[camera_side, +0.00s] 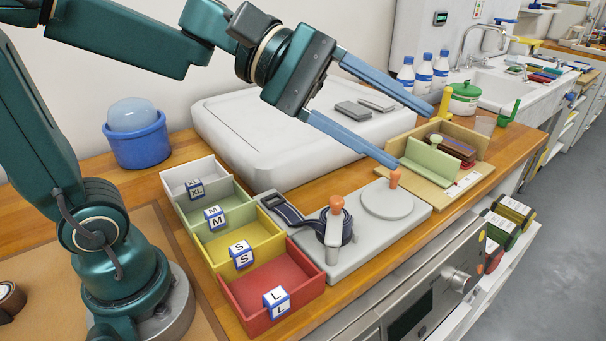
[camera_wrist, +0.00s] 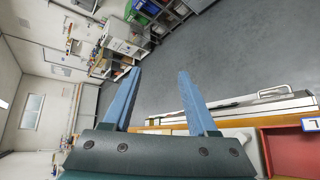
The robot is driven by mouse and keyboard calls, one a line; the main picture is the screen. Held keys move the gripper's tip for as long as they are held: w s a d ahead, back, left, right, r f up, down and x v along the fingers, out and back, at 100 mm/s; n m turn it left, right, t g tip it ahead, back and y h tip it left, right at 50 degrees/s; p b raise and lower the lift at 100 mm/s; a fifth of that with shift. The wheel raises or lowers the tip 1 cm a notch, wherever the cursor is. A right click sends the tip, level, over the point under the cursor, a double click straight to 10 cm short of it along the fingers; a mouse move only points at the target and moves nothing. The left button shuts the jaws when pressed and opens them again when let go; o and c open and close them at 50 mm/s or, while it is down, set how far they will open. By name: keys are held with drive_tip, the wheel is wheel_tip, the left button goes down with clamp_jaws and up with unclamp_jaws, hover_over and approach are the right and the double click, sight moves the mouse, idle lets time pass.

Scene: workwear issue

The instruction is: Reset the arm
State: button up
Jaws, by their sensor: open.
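My gripper (camera_side: 412,134) is open, with its two long blue fingers spread apart and nothing between them. In the side view it is raised above the worktop, reaching right over the white slab and the grey plate. The lower fingertip appears close to the orange knob (camera_side: 395,177) of the grey plate, but I cannot tell whether they touch. In the wrist view the gripper (camera_wrist: 158,75) points out over the grey floor, its fingers apart and empty. My arm is stretched out from its base at left.
Trays marked XL (camera_side: 176,184), M (camera_side: 232,205), S (camera_side: 262,238) and L (camera_side: 311,282) stand in a row. A wooden holder (camera_side: 479,138) stands behind. A blue tub (camera_side: 140,150) and white slab (camera_side: 235,125) are further back.

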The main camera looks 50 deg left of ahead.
drive_tip(key=s+a+f+m+g+y, duration=0.2)
drive_tip(key=s+a+f+m+y, duration=0.1)
drive_tip(key=s+f+m+y, duration=0.45)
drive_tip(key=s+a+f+m+y, duration=0.4)
drive_tip(key=a, duration=0.5)
drive_tip(key=shift+a, duration=0.4)
